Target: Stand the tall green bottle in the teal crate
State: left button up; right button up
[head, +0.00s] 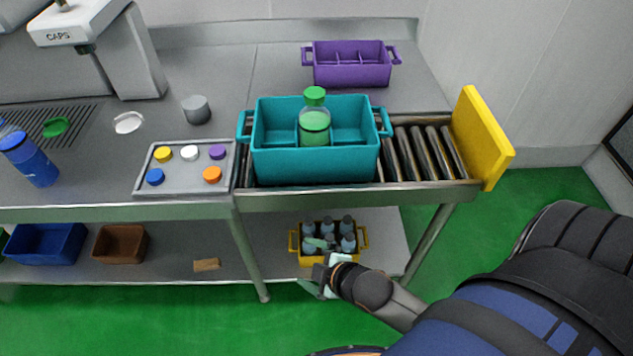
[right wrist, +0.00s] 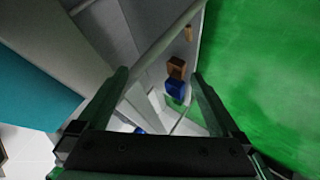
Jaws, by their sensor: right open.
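The tall green bottle (head: 314,128) has a green cap and a clear upper part. In the head view it stands upright inside the teal crate (head: 315,165), near its middle, with its lower part hidden by the front wall. The crate sits on the roller conveyor. My right gripper (head: 316,268) is low in front of the bench, below and apart from the crate. In the right wrist view its two fingers (right wrist: 158,75) are spread, with nothing between them. My left gripper is not in view.
A yellow plate (head: 482,138) closes the conveyor's right end. Behind is a purple crate (head: 350,68); left is a tray of caps (head: 185,178) and a blue bottle (head: 30,160). A yellow crate of bottles (head: 308,259) stands on the lower shelf close to my right gripper.

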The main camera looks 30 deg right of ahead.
jog(key=s+a+f+m, duration=0.2)
jog(key=s+f+m, duration=0.2)
jog(key=m, duration=0.5)
jog(key=shift+s+a+f+y, duration=0.2)
jog(key=shift+s+f+y, duration=0.15)
jog(key=shift+s, duration=0.8)
